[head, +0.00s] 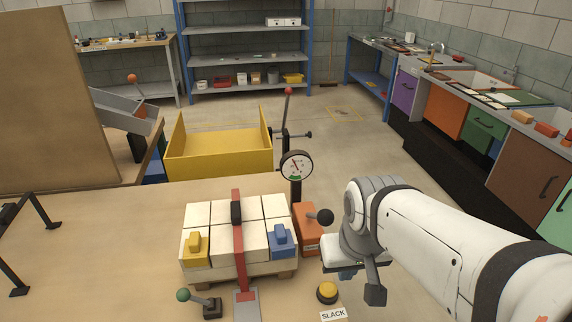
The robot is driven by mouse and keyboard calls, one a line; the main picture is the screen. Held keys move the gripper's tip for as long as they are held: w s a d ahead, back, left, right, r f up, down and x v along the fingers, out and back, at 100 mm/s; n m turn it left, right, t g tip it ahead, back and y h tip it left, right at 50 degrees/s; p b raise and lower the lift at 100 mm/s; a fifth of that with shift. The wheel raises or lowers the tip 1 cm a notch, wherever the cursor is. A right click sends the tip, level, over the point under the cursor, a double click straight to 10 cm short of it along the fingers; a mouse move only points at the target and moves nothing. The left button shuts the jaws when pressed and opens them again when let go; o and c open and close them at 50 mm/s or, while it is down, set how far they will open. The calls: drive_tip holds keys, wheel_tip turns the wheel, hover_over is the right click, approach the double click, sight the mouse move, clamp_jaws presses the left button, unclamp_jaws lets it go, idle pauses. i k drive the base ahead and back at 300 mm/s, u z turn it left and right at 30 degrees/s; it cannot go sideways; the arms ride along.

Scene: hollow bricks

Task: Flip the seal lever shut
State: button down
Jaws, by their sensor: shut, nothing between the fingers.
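A pallet of pale hollow bricks (223,246) stands on the table with a red strap (238,255) over its middle and a black piece (236,212) on the strap's top. Beside it on the right is an orange block (305,236) with a black-knobbed lever (321,216) pointing right. A green-knobbed lever (185,295) on a dark base stands in front, leaning left. I cannot tell for sure which lever is the seal lever. My gripper (375,293) is shut and empty, right of the orange block and apart from it, pointing down; its fingertips are hard to make out.
A round gauge (296,166) on a post stands behind the orange block, near a red-knobbed lever (288,92). A yellow button (327,292) and a "SLACK" label (333,314) are at the front. A yellow bin (220,164) lies behind the table. The table's left is mostly clear.

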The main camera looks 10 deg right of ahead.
sight(184, 294)
drive_tip(key=z, duration=0.05)
drive_tip(key=k, duration=0.5)
drive_tip(key=u, duration=0.85)
drive_tip(key=i, duration=0.3)
drive_tip(key=u, duration=0.3)
